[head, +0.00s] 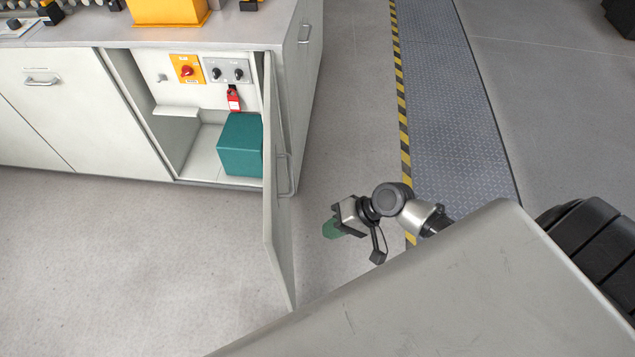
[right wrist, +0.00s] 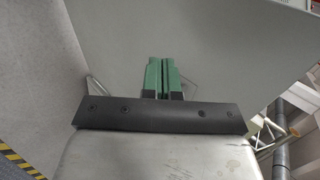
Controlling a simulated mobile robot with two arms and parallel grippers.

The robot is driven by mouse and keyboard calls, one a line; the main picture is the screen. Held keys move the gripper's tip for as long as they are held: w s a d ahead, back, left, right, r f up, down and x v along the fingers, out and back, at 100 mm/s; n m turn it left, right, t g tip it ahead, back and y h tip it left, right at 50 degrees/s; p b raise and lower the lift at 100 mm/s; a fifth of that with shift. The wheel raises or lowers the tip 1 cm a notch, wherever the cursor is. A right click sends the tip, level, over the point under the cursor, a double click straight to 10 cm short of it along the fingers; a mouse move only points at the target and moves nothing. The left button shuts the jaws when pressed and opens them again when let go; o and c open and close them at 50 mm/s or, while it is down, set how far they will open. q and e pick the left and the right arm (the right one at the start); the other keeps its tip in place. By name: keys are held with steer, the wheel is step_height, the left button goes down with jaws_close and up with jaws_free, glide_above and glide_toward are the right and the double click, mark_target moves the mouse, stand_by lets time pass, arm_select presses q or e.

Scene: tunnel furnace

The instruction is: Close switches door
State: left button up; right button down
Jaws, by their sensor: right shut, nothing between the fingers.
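The switches door (head: 278,190) stands wide open in the head view, swung out from the cabinet toward me. Its handle (head: 286,174) is on the side facing right. Inside the opening are a red rotary switch on a yellow plate (head: 187,69), a grey panel with two black knobs (head: 228,71), a red tag (head: 234,99) and a green box (head: 240,144). My right gripper (head: 331,229) is to the right of the door, apart from it. In the right wrist view, its green fingers (right wrist: 160,76) are together and empty, before a pale flat panel. My left gripper is not in view.
The grey cabinet (head: 45,115) with its worktop stands at the upper left. A yellow-black striped floor edge (head: 402,110) runs beside a metal walkway. Bare floor (head: 120,270) lies in front of the cabinet, left of the door.

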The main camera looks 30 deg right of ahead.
steer(key=w+a+f, duration=0.3)
steer(key=a+f, duration=0.2)
steer(key=a, duration=0.4)
steer(key=shift+w+p, duration=0.3)
steer(key=shift+p, duration=0.05)
steer(key=shift+f, duration=0.1)
